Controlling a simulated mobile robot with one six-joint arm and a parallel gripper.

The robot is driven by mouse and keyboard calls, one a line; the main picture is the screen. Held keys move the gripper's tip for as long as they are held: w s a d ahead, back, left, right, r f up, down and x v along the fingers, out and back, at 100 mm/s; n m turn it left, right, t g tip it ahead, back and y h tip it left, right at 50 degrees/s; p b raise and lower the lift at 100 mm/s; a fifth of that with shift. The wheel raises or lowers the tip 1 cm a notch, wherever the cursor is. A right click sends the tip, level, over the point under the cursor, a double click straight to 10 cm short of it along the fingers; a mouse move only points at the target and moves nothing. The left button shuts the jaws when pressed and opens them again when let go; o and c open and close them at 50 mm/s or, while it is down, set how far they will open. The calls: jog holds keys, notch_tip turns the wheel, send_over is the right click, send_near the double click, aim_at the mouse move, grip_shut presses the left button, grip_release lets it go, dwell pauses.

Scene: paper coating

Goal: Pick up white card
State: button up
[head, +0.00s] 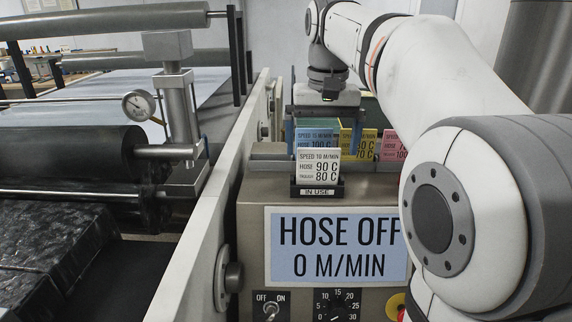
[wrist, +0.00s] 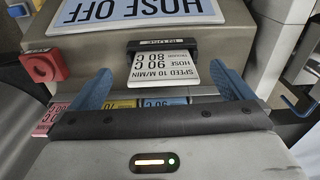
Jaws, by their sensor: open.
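The white card (head: 318,165) reads "SPEED 10 M/MIN, HOSE 90 C, 80 C". It stands upright in a small black holder (head: 316,191) labelled "IN USE" on top of the machine. In the wrist view the white card (wrist: 163,68) appears upside down, between and beyond the two blue fingers. My gripper (wrist: 164,88) is open and empty, with a finger off to either side of the card and not touching it. In the head view my gripper (head: 322,134) is just behind the card, pointing down.
Blue (head: 317,137), yellow (head: 352,139) and pink (head: 393,144) cards stand in a rack behind the holder. A "HOSE OFF 0 M/MIN" sign (head: 337,246) is on the machine's front, above a switch and dial. A red button (wrist: 45,61) shows left in the wrist view. Rollers (head: 75,155) lie left.

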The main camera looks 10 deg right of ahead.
aim_at(318, 160)
jog(key=shift+g, duration=0.3)
jog(key=shift+w+f, duration=0.4)
jog(key=shift+f, duration=0.55)
jog(key=shift+w+f, duration=0.35)
jog(key=shift+f, duration=0.6)
jog(key=shift+w+f, duration=0.4)
jog(key=shift+f, duration=0.55)
jog(key=shift+c, duration=0.4)
jog(key=c, duration=0.8)
jog(key=shift+r, duration=0.1)
jog(key=shift+c, duration=0.2)
